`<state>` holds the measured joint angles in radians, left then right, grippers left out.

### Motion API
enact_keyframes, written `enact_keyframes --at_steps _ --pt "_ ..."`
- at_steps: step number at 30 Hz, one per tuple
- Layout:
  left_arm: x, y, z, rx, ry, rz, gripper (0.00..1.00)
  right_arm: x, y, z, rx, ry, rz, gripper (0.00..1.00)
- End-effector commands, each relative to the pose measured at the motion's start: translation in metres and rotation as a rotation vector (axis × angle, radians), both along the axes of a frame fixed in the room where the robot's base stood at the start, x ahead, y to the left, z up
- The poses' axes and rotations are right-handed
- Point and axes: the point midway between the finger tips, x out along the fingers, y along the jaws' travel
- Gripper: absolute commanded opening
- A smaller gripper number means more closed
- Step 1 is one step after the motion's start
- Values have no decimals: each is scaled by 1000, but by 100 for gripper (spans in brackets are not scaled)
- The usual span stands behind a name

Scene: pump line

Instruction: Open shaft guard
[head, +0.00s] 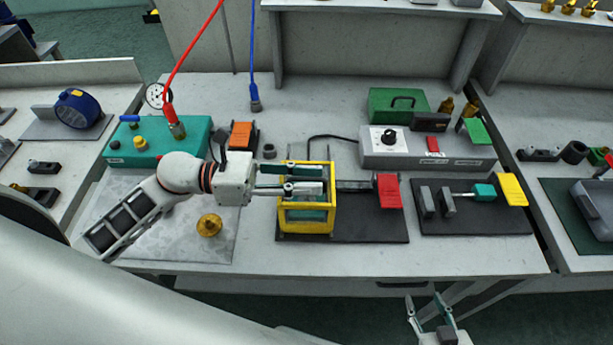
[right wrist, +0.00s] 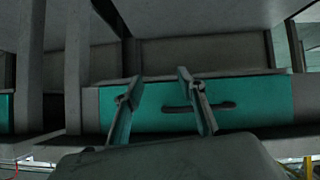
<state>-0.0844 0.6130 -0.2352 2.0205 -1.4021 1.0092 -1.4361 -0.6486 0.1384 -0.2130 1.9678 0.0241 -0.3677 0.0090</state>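The shaft guard is a yellow-framed box (head: 306,234) with clear-looking sides on a black base plate (head: 370,228) in the middle of the bench. My left gripper (head: 318,180) comes in from the left and lies at the guard's top. Its two fingers look apart, one near the rear top edge and one nearer the front; whether they touch the frame I cannot tell. A shaft runs right from the guard to a red block (head: 388,192). My right gripper (head: 432,308) is open and empty below the bench's front edge. Its fingers also show apart in the right wrist view (right wrist: 158,88).
A teal pump box (head: 160,142) with red hose stands behind my left arm. A grey control box (head: 425,152) with a knob is behind the guard. A brass part (head: 209,225) lies front left. The right wrist view shows a teal drawer (right wrist: 250,100) under the bench.

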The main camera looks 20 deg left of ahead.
Motion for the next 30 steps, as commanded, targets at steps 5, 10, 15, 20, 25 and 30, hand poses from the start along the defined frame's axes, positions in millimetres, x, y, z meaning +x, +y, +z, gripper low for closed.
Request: enact_keyframes --at_steps 5,10,15,20,25,30 --pt "0 0 0 0 0 0 0 -1 -1 -3 -2 5 0 40" --pt "0 0 0 0 0 0 0 -2 -1 -5 -3 9 0 40" --pt "14 5 -3 2 -6 0 0 -4 -1 -19 -3 14 0 40" --pt "42 12 -5 1 -5 0 0 -10 -1 -44 -4 28 1 40" --pt "69 20 -6 1 -1 0 0 -15 -2 -67 -12 43 3 40" --pt "97 28 -6 0 0 1 0 -16 -5 -81 -27 47 5 40"
